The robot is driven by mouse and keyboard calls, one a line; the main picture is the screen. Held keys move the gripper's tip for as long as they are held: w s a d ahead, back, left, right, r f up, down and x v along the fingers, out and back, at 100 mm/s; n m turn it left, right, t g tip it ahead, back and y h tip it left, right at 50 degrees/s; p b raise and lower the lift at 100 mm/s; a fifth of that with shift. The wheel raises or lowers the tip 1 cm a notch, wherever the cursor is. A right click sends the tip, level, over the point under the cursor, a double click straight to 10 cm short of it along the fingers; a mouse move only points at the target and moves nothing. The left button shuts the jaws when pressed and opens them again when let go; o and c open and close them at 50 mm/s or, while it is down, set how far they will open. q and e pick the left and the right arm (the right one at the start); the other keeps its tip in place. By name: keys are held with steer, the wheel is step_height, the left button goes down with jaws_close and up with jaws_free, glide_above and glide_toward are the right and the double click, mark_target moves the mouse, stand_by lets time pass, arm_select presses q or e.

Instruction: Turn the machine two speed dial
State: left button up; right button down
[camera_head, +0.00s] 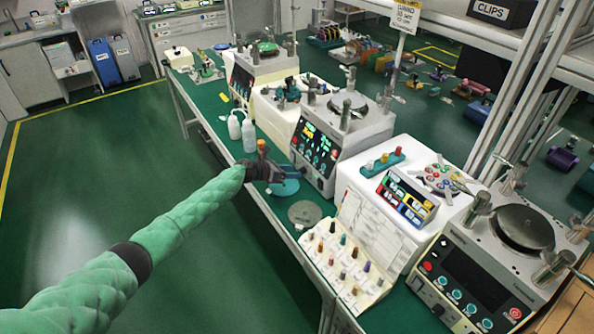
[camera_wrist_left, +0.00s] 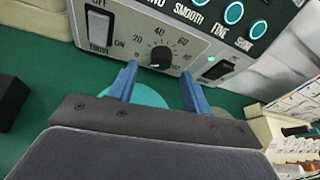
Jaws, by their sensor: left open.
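The speed dial (camera_wrist_left: 160,56) is a small black knob on a grey panel with a printed scale in the left wrist view. A power switch (camera_wrist_left: 98,28) is left of it and a smaller black switch (camera_wrist_left: 216,68) right of it. In the head view, the dial is too small to tell on the middle machine (camera_head: 322,145). My left gripper (camera_head: 285,176) is open at that machine's lower front. In the wrist view its blue fingers (camera_wrist_left: 159,77) are apart, tips just below and either side of the dial, with no clear contact. My right gripper is not in view.
A teal disc (camera_head: 287,188) lies on the bench under my gripper, with a grey disc (camera_head: 305,213) nearby. White bottles (camera_head: 248,135) stand to the left. A board of coloured bottles (camera_head: 345,262) and another machine (camera_head: 480,265) are at right. Open floor (camera_head: 110,170) lies left.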

mark_target(303, 171)
arm_select(q)
steer(key=shift+x, duration=1.25)
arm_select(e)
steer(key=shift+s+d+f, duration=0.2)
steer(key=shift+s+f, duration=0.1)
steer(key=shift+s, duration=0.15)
arm_select(q)
steer(key=shift+d, duration=0.1)
steer(key=c, duration=1)
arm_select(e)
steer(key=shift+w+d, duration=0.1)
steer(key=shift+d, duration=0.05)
arm_select(q)
steer(key=shift+p, duration=0.3)
